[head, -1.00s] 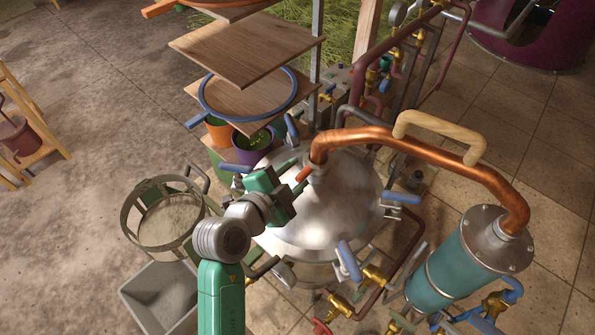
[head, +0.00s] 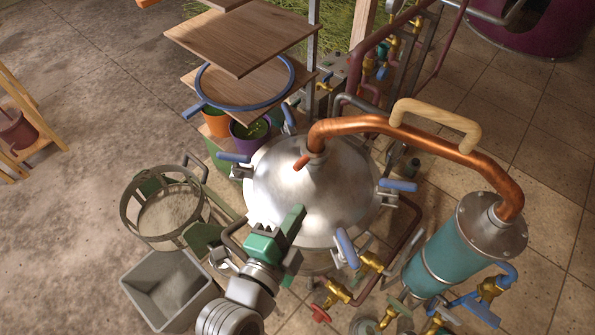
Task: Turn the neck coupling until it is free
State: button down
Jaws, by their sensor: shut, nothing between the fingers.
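The neck coupling (head: 315,149) is a metal collar at the top of the still's domed steel lid (head: 290,195), where the copper pipe (head: 350,124) meets it. A short copper-coloured lever (head: 301,162) sticks out from the collar toward the lower left. The pipe still sits in the collar. My green gripper (head: 294,217) is shut and empty. It is over the near side of the lid, below the coupling in the picture and apart from the lever.
Blue clamp handles (head: 346,248) ring the lid. The pipe carries a wooden handle (head: 437,122) and runs to the teal condenser (head: 452,250) at right. A wire basket (head: 165,208) and a grey bin (head: 166,288) stand at left. Wooden shelves (head: 240,37) rise behind.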

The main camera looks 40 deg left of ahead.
jog(key=p, duration=0.3)
send_near(314, 159)
jog(key=w+d+r, duration=0.2)
jog(key=w+d, duration=0.1)
jog(key=w, duration=0.1)
jog(key=a+f, duration=0.2)
jog(key=a, duration=0.1)
jog(key=shift+w, duration=0.35)
jog(key=shift+a+f, duration=0.2)
jog(key=shift+a, duration=0.25)
jog(key=shift+f+b, duration=0.15)
jog(key=shift+b, duration=0.4)
